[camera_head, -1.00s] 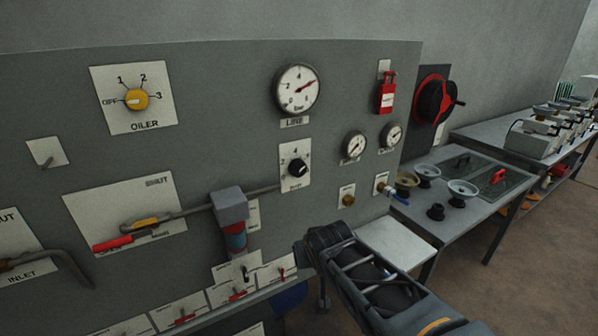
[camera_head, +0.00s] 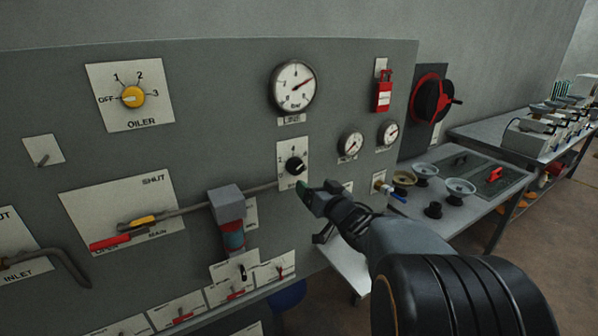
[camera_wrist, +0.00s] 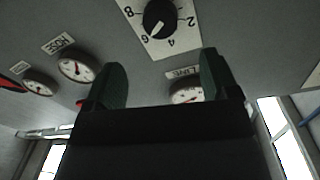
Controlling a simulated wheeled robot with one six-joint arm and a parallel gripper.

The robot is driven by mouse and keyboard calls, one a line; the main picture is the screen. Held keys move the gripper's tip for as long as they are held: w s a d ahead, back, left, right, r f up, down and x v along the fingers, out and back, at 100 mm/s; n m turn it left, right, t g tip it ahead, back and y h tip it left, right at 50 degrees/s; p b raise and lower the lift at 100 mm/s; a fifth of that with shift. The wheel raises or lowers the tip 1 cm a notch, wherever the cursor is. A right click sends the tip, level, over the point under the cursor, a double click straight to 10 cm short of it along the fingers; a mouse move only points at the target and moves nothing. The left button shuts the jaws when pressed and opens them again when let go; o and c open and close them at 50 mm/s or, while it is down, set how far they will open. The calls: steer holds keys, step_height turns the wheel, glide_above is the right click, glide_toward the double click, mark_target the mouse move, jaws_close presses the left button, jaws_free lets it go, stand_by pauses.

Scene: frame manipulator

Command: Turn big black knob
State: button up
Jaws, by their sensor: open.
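The black knob (camera_head: 294,165) sits on a white numbered plate on the grey panel, below the large LINE gauge. In the wrist view the knob (camera_wrist: 160,18) is at the top centre, its plate upside down, with a white pointer mark near the 6. My gripper (camera_head: 318,192) is just below and right of the knob in the head view, with green fingertips. In the wrist view its fingers (camera_wrist: 163,78) are spread apart with nothing between them, and the knob lies beyond the gap. I see no contact with the knob.
The LINE gauge (camera_head: 295,87) is above the knob, and two smaller gauges are to its right. A grey pipe with a square block (camera_head: 226,203) lies left of and below it. A red-and-black wheel (camera_head: 433,101) and a bench with bowls (camera_head: 459,190) stand at the right.

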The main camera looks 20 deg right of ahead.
mark_target(297, 171)
steer(key=w, duration=0.3)
steer(key=w+p, duration=0.1)
steer(key=w, duration=0.6)
steer(key=shift+w+a, duration=0.1)
steer(key=shift+a, duration=0.2)
steer(key=shift+c, duration=0.3)
steer(key=c, duration=0.9)
steer(key=shift+o, duration=0.2)
steer(key=shift+f, duration=0.15)
